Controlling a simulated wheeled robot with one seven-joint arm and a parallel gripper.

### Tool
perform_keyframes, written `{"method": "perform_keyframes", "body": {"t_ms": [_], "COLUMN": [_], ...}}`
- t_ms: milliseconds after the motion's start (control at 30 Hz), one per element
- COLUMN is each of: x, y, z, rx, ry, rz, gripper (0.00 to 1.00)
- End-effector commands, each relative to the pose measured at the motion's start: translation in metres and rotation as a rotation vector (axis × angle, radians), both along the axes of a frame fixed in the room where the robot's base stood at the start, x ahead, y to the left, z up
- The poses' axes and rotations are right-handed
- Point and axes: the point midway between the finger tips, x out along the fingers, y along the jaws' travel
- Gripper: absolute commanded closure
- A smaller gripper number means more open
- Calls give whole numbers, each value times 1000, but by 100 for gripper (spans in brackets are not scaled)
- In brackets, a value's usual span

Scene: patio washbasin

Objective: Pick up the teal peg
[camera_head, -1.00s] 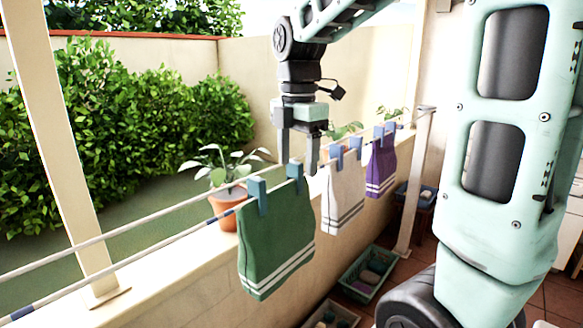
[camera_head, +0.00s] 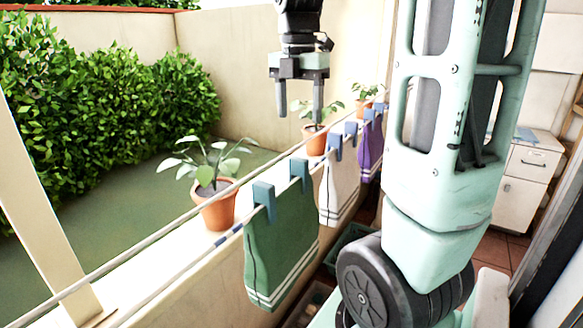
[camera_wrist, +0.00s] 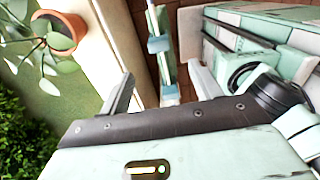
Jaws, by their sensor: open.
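Two are on the green striped cloth (camera_head: 280,245): a near peg (camera_head: 263,198) and a far peg (camera_head: 299,175). My gripper (camera_head: 300,114) points down with its fingers apart and empty, appearing above the far peg in the head view. In the wrist view my gripper (camera_wrist: 160,90) is open, and a blue-teal peg (camera_wrist: 158,44) shows between and beyond the fingers. The jaws touch no peg that I can see.
A white cloth (camera_head: 335,190) and a purple cloth (camera_head: 370,150) hang farther along, also pegged. Potted plants, one in a near terracotta pot (camera_head: 215,205), stand on the ledge beside the line. A white cabinet (camera_head: 525,180) stands at the right.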

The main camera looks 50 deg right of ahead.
Motion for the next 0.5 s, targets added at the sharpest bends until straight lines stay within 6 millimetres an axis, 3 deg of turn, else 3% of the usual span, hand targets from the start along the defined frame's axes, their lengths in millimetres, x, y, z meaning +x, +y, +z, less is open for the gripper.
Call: {"method": "perform_keyframes", "body": {"t_ms": [300,500], "x": [-2,-2], "y": [1,0], "z": [-65,-97], "rx": [4,4], "ry": [7,4], "rz": [-1,-1], "gripper": [36,36]}}
